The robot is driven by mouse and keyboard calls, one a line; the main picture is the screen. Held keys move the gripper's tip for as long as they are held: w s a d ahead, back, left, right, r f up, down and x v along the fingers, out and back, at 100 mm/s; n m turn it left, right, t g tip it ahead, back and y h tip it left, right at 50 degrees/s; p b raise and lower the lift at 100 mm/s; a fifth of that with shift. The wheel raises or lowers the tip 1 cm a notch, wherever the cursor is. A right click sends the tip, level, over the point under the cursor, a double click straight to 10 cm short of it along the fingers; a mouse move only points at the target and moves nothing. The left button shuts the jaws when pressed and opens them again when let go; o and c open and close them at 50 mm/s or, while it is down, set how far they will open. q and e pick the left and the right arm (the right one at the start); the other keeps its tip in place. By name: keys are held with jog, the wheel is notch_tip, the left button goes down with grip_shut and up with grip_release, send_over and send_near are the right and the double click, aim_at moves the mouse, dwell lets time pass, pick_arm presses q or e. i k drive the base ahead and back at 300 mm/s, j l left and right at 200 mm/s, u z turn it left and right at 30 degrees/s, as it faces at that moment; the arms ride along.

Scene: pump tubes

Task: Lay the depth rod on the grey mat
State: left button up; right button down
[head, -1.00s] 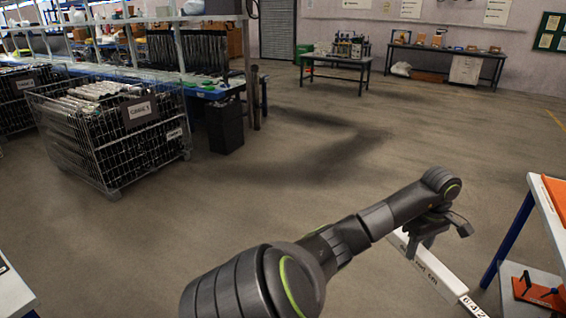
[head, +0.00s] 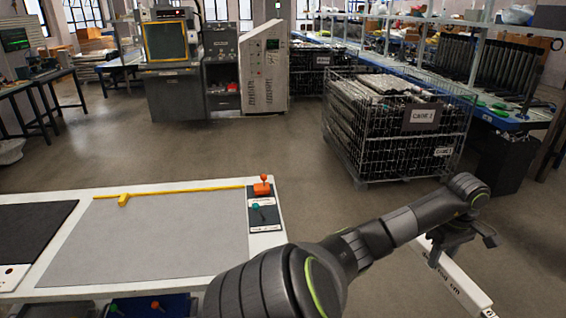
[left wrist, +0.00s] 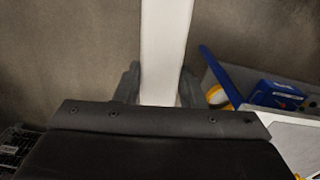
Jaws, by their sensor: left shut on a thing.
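The depth rod is a long white bar with dark lettering (head: 458,283) at the lower right of the head view. My left gripper (head: 447,247) is shut on it and holds it out over the floor, to the right of the table. The rod also shows in the left wrist view (left wrist: 166,45), running up between the fingers (left wrist: 157,88). The grey mat (head: 165,235) lies bare on the white table at the left of the head view, apart from the rod. My right gripper is not in view.
A yellow rule (head: 165,192) lies along the mat's back edge. A panel with orange and teal knobs (head: 264,210) sits at the table's right end. A black mat (head: 30,230) lies left. A wire cage of tubes (head: 400,130) stands beyond. Open floor lies between.

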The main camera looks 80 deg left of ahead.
aim_at(159, 222)
jog(key=j+u, duration=0.75)
jog(key=u, duration=0.25)
jog(key=i+j+u, duration=0.1)
jog(key=j+u, duration=0.35)
jog(key=i+j+u, duration=0.15)
jog(key=u, duration=0.35)
jog(key=i+j+u, duration=0.2)
jog(key=j+u, duration=0.15)
jog(key=u, duration=0.15)
